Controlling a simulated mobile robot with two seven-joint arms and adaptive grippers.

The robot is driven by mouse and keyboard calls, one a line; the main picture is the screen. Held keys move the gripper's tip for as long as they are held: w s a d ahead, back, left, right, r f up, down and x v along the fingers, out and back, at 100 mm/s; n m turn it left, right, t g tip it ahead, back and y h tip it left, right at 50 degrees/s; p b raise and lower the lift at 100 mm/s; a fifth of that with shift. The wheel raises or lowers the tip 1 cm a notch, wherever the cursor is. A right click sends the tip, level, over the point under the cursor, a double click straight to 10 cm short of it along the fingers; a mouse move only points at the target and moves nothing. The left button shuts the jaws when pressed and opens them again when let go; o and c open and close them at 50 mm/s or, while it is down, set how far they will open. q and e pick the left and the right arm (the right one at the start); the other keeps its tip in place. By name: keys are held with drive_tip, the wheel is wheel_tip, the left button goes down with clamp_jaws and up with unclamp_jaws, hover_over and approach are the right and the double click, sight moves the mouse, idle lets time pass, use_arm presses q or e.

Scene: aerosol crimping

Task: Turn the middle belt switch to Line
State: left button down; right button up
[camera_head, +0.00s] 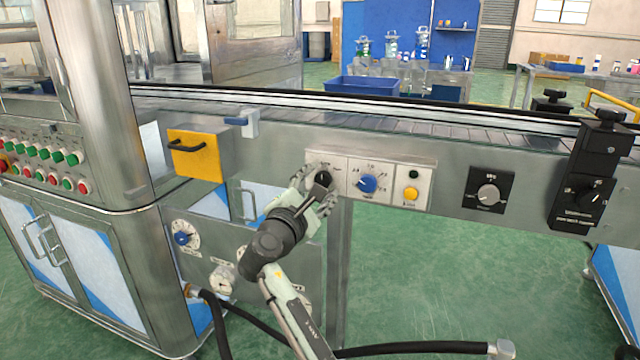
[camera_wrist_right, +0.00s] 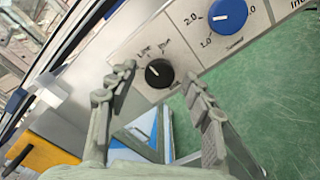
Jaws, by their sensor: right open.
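The belt switch is a black round knob (camera_wrist_right: 159,73) on a light panel, with a white pointer line and small labels above it that are too blurred to read surely. In the head view the black knob (camera_head: 323,177) sits at the left end of the control panel, partly hidden by my right gripper (camera_head: 318,193). In the right wrist view the open fingers of my right gripper (camera_wrist_right: 160,107) stand to either side of the knob, apart from it. My left gripper is not in view.
A blue speed knob (camera_head: 367,184) and a yellow button (camera_head: 411,193) sit right of the switch. A yellow box (camera_head: 194,154) with a black handle projects to the left. The conveyor (camera_head: 400,125) runs above the panel. A black hose (camera_head: 420,349) lies low in front.

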drive_tip(key=v, duration=0.7)
drive_tip(key=shift+w+r, duration=0.1)
